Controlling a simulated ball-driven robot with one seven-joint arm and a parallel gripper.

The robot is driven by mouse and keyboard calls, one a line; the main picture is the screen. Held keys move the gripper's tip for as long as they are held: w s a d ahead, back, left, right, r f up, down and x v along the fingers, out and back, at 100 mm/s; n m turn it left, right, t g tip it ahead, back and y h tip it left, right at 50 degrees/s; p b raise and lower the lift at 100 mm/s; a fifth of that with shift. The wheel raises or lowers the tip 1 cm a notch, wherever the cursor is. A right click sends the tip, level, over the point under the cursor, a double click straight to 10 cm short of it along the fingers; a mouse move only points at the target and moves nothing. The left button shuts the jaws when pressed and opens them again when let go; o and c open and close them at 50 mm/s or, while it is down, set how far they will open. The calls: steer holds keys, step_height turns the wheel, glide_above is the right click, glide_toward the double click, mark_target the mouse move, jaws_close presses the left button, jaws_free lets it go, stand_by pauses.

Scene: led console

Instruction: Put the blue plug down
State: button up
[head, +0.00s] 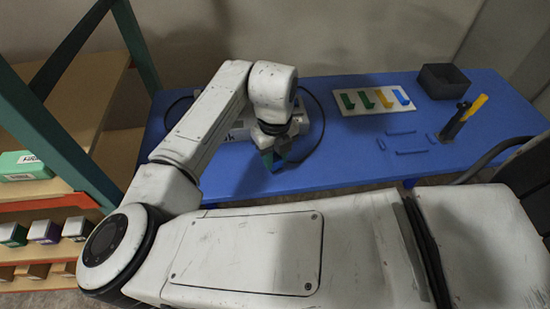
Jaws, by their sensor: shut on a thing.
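My gripper (273,158) is over the left-middle part of the blue table (345,155), pointing down. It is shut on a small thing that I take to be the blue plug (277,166). The plug is mostly hidden by the fingers and blends with the table, so I cannot tell whether it touches the tabletop. A white board (374,108) farther right holds green, yellow and blue pieces in a row. The blue piece (402,96) is at its right end.
A dark holder with a yellow handle (477,105) stands at the right. Low blue strips (411,152) lie in front of the board. A black cable (318,125) curves beside my gripper. A shelf (75,100) stands left.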

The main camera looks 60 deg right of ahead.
mark_target(275, 158)
steer(key=shift+f, duration=0.9)
steer(key=shift+f, duration=0.2)
steer(key=o, duration=1)
steer(key=shift+r, duration=0.1)
steer(key=shift+o, duration=0.2)
step_height(275, 158, up, 12)
steer(key=b, duration=0.1)
steer(key=shift+r, duration=0.15)
